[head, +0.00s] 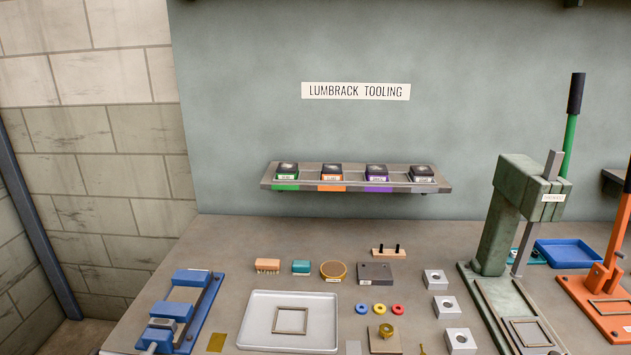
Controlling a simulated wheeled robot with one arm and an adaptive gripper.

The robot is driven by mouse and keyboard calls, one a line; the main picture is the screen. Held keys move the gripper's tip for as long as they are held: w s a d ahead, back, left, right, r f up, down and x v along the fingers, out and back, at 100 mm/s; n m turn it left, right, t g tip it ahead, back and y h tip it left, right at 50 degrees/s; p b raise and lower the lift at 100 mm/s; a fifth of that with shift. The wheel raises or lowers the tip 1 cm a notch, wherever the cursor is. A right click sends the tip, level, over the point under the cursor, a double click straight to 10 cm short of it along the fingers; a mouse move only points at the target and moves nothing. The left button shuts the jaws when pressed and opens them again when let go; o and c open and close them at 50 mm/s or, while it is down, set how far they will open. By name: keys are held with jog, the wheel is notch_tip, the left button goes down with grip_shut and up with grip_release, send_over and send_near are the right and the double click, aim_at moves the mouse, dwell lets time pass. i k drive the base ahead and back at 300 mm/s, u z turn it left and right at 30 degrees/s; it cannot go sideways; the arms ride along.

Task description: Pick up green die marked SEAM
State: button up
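On the wall shelf (357,187) stand several black-topped dies in a row. The leftmost die (288,172) has a green band at its base and a small white label, which is too small to read for certain. It sits above the shelf's green edge mark. Beside it stand a die with an orange band (332,172), one with a purple band (377,172) and a grey one (422,174). My gripper is not in view.
The bench below holds a grey tray (257,338) with a square frame, a blue vise (186,305), several small blocks and rings, a green press (510,220) and an orange press (597,285). The space in front of the shelf looks clear.

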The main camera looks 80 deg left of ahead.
aim_at(285, 171)
jog(key=u, duration=2.6)
